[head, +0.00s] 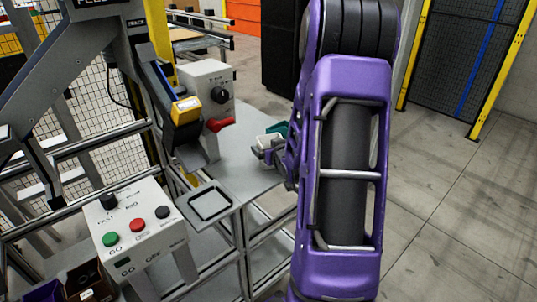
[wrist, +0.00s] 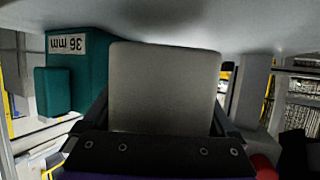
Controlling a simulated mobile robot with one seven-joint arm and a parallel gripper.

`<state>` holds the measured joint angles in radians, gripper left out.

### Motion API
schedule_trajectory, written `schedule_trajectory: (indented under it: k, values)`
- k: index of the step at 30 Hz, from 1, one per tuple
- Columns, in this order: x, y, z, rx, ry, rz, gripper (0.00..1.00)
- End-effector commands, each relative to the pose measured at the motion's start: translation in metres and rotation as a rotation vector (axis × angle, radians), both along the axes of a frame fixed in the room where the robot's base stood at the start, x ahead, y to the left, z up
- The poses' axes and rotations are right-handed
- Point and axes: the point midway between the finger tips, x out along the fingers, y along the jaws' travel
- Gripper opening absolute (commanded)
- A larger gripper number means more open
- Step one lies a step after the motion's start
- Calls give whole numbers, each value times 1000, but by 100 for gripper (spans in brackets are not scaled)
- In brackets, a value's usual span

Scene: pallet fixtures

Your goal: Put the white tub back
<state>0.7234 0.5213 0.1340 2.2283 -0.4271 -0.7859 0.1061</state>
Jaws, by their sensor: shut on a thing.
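The white tub (wrist: 165,88) fills the middle of the wrist view as a pale grey-white, round-cornered shape. My gripper (head: 270,152) is shut on it, with the dark fingers at its two sides. In the head view the tub (head: 263,140) shows only as a small pale patch at my gripper, beyond the purple arm. A teal block (wrist: 75,75) with an upside-down "36 mm" label is beside the tub in the wrist view. It shows as a small teal patch (head: 278,128) in the head view. I cannot tell whether the tub touches the table.
The grey table (head: 240,165) carries a square plate with a black outline (head: 210,204), which is empty. A grey box with a black knob and red lever (head: 218,123) stands behind it. A button box (head: 135,225) is at the front left. Open floor lies right.

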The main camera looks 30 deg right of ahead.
Motion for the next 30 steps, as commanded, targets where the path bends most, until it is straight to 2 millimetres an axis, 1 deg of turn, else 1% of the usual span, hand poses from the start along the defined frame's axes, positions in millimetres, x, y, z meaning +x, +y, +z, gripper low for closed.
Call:
schedule_trajectory:
  k: [1, 3, 11, 15, 16, 17, 23, 27, 28, 30]
  values:
    - [0, 0, -11, 4, 2, 0, 28]
    - [0, 0, -19, 2, 2, 1, 28]
    - [0, 0, -19, -1, -1, 0, 28]
    - [0, 0, -24, -1, -1, 0, 28]
    - [0, 0, -23, 0, 0, 1, 96]
    - [0, 0, -22, 0, 0, 1, 100]
    - [0, 0, -22, 0, 0, 0, 100]
    - [0, 0, -17, 0, 0, 0, 100]
    - [-2, 0, -16, 0, 0, 0, 100]
    - [-12, 2, -13, -1, 0, -2, 100]
